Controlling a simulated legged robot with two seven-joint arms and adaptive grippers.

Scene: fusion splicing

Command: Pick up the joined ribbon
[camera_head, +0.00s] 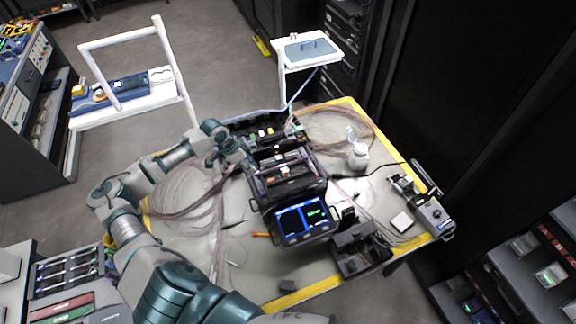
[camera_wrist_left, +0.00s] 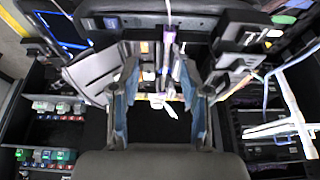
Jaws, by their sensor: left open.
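The fusion splicer (camera_head: 290,185) stands on the table with its screen lit. The joined ribbon is too small to make out surely in the head view. In the left wrist view a thin pale strip (camera_wrist_left: 167,45) runs down from the top edge toward the space between my fingers; I cannot tell if it is the ribbon. My left gripper (camera_head: 236,152) is at the left rear side of the splicer. Its two blue-grey fingers (camera_wrist_left: 158,108) are apart in the wrist view, with nothing clearly held between them. My right gripper does not show.
Loose fibre bundles spread left (camera_head: 190,195) and right (camera_head: 335,125) of the splicer. An open black case (camera_head: 262,128) lies behind it. A white bottle (camera_head: 358,157), a black device (camera_head: 358,250) and a grey tool (camera_head: 432,212) stand on the right side of the yellow-edged table (camera_head: 300,295).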

